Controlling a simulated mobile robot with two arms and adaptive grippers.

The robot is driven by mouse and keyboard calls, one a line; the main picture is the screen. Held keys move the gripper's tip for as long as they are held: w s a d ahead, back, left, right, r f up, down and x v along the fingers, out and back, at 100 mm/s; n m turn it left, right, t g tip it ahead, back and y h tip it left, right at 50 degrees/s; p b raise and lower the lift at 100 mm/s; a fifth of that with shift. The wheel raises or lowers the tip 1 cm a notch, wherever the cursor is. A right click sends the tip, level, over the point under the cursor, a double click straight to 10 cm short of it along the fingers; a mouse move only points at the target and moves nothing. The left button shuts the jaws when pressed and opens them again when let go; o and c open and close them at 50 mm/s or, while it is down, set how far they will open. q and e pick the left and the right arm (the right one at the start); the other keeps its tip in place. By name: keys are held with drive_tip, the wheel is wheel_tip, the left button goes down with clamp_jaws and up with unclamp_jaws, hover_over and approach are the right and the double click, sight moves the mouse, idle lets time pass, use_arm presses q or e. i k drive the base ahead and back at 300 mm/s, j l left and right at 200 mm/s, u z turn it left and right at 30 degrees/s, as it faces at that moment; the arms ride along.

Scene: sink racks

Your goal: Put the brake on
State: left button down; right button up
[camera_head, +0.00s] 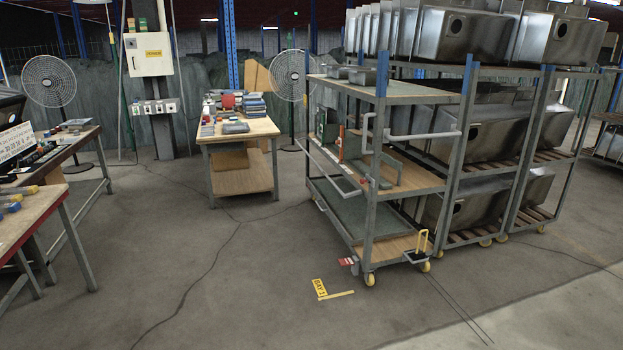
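A grey metal rack cart (375,190) with wheels stands right of centre, with wooden shelves. At its lower front right corner is a yellow upright loop lever (422,240) above a black plate (416,257), close to a yellow caster (426,267). A small red and white part (348,262) sticks out at the lower front left corner, beside another yellow caster (369,280). I cannot tell from the picture which of these parts is the brake or how it is set. Neither of my grippers is in view.
Racks of steel sinks (490,130) stand directly right of the cart. A yellow floor label (319,287) and stripe lie in front of it. A wooden table (238,135) with stacked items and workbenches (60,150) stand to the left. The middle floor is clear.

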sight(344, 262)
drive_tip(key=i, duration=2)
